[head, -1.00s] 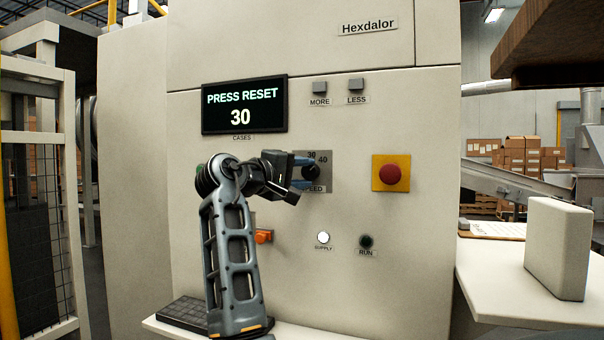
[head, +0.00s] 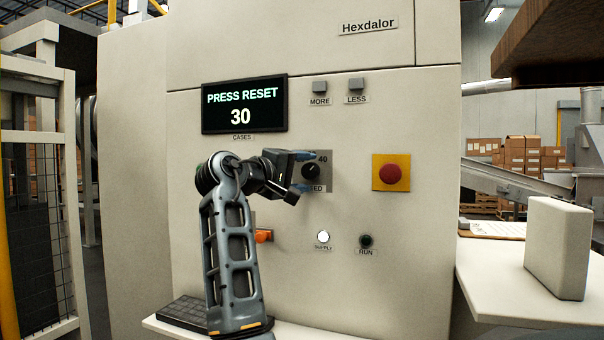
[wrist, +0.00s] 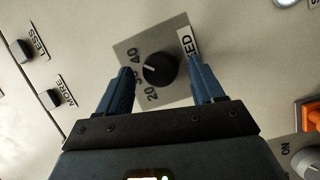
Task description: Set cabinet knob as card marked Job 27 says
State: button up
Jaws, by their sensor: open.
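The black speed knob (head: 311,171) sits on a grey plate on the cabinet front. In the wrist view the knob (wrist: 160,70) has a white mark pointing towards 30, between 20 and 40. My gripper (head: 302,172) is open, its blue fingers above and below the knob in the head view. In the wrist view my gripper (wrist: 163,80) has one finger on each side of the knob, with gaps showing. A clipboard with a paper (head: 495,229) lies on the right shelf; its writing is too small to read, so I cannot tell its job number.
The display (head: 244,104) reads PRESS RESET and 30. MORE (head: 319,87) and LESS (head: 356,85) buttons are above the knob. A red stop button (head: 390,173) is to its right. A lit supply lamp (head: 323,237), dark run button (head: 366,242) and orange switch (head: 263,236) are below.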

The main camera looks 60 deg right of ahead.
jog(key=v, duration=0.8)
jog(key=shift+b, duration=0.45)
jog(key=shift+f, duration=0.1)
